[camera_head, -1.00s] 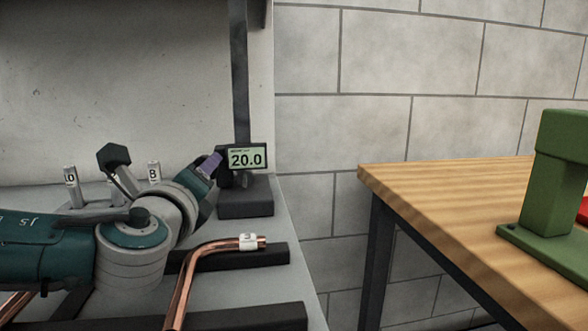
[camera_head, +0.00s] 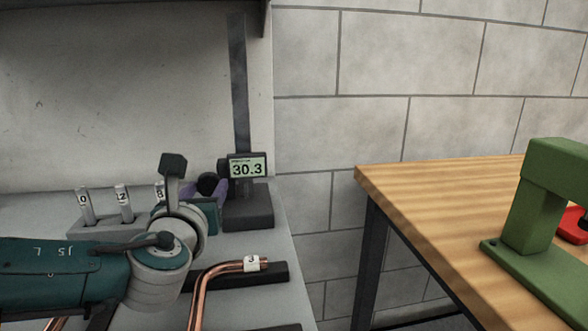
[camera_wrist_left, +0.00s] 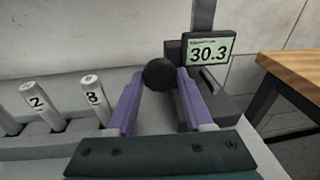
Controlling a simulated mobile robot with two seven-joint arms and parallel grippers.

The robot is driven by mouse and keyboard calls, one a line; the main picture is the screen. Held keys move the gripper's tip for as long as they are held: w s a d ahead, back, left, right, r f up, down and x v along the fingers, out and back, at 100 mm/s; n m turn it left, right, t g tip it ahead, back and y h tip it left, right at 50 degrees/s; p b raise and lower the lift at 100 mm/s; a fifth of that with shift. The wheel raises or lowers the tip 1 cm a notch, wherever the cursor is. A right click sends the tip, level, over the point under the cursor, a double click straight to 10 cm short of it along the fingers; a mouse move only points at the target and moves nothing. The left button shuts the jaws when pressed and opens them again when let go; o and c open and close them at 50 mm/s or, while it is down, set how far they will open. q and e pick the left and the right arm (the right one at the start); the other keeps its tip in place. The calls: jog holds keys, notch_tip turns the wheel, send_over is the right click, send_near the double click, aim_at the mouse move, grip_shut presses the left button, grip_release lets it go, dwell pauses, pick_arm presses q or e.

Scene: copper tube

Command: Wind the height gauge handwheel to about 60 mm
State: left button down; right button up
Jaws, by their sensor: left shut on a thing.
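The height gauge (camera_head: 238,95) stands at the back of the grey bench, a dark upright column on a black base. Its display (camera_head: 247,167) reads 30.3, and the display also shows in the left wrist view (camera_wrist_left: 208,52). The black round handwheel (camera_wrist_left: 159,74) is on the left side of the gauge head. My left gripper (camera_wrist_left: 155,88) has its purple fingers on either side of the handwheel and is shut on it. In the head view the left gripper (camera_head: 205,188) is partly hidden by its own wrist. My right gripper is not in view.
Numbered pins (camera_head: 124,204) stand in a grey block left of the gauge. A bent copper tube (camera_head: 215,275) tagged 3 lies in front of it. A wooden table (camera_head: 440,210) with a green stand (camera_head: 533,197) is at the right.

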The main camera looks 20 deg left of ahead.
pick_arm(q)
jog(key=m+p, duration=0.2)
jog(key=shift+r+m+y, duration=0.2)
jog(key=shift+m+y, duration=0.1)
jog(key=shift+m+g+p, duration=0.4)
jog(key=shift+m+p, duration=0.3)
jog(key=shift+m, duration=0.4)
jog(key=shift+d+m+g+y+p, duration=0.1)
jog(key=shift+m+g+y+p, duration=0.3)
jog(key=shift+m, duration=0.8)
jog(key=shift+m+p, duration=0.35)
jog(key=shift+m, duration=0.85)
jog(key=shift+f+m+y, duration=0.1)
jog(key=shift+m+y, duration=0.4)
jog(key=shift+m, duration=0.7)
jog(key=shift+w+m, duration=0.1)
jog(key=shift+m, duration=1.1)
jog(key=m+y+b, duration=0.1)
jog(key=m, duration=0.1)
jog(key=shift+d+m, duration=0.1)
jog(key=shift+m, duration=0.3)
jog(key=shift+m+b, duration=0.5)
jog(key=shift+m, duration=0.8)
